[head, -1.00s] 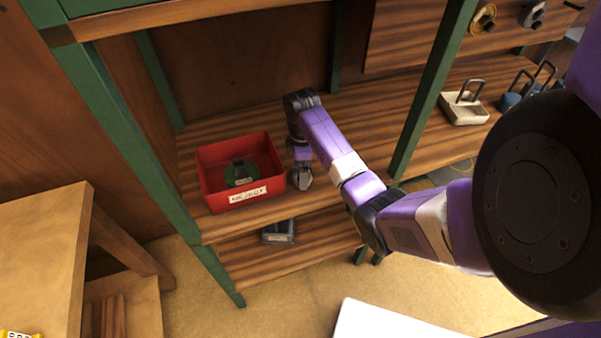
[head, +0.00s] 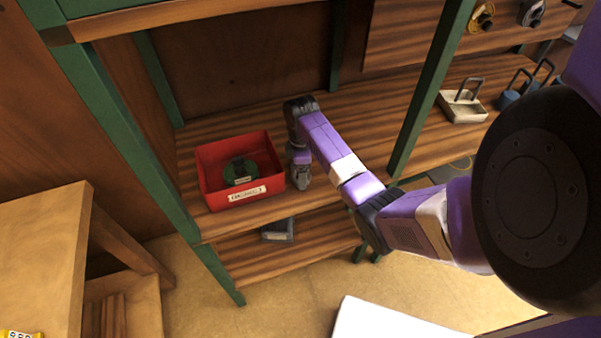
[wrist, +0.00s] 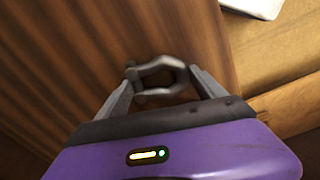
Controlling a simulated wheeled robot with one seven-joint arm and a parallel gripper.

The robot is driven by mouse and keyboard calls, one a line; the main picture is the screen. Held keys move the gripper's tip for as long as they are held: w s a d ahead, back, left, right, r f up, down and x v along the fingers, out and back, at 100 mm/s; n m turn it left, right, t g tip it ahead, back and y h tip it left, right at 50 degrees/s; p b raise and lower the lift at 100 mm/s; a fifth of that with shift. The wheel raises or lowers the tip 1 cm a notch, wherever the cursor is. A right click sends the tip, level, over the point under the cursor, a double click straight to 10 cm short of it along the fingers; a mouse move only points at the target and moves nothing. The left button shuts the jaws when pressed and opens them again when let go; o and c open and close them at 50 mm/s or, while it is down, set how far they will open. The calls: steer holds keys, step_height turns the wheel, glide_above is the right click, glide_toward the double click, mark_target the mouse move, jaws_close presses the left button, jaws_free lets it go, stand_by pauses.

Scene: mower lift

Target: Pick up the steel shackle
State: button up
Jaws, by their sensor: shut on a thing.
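The steel shackle (wrist: 160,64) is a grey U-shaped piece with a pin end at its left. In the wrist view it sits between the two fingers of my gripper (wrist: 164,84), which is shut on it. In the head view my gripper (head: 300,180) points down at the shelf's front part, just right of the red bin. The shackle is hidden or too small to make out there. I cannot tell whether it still touches the shelf.
A red bin (head: 204,178) with a label holds a green round thing (head: 238,170) close to my gripper's left. A green post (head: 432,90) stands right of my arm. A dark box (head: 278,230) lies on the lower shelf. Padlock-like things (head: 464,104) stand at right.

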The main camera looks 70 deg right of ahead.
steer(key=shift+r, duration=0.15)
step_height(320, 180, up, 20)
steer(key=p, duration=0.3)
stand_by(0.6)
